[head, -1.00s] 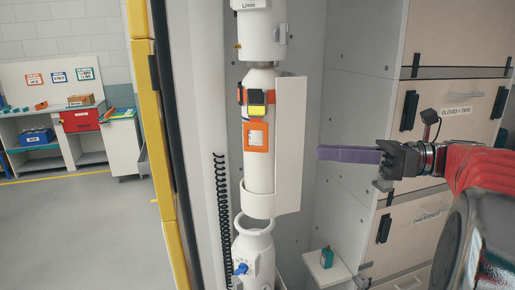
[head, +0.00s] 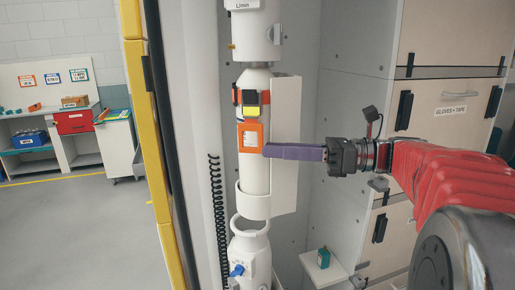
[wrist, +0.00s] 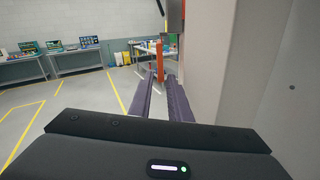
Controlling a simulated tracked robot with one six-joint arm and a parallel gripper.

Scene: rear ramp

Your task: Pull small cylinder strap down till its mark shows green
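The small cylinder (head: 254,178) stands upright in a white holder. An orange strap (head: 236,95) crosses it through a black buckle (head: 251,97). The mark (head: 251,111) under the buckle shows yellow. The orange strap end (head: 251,137), with a white label, hangs below. My gripper (head: 268,150) reaches in from the right with its purple fingertips at the strap end's lower right edge. In the wrist view my gripper (wrist: 162,76) is open with a gap between its fingers. The strap end (wrist: 159,60) shows edge-on in line with that gap; whether it touches a finger cannot be told.
A white side plate (head: 286,145) of the holder stands just behind my fingers. Another cylinder (head: 250,258) stands below and one (head: 256,35) above. A yellow door edge (head: 150,120) is at left, cabinet drawers (head: 455,80) at right.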

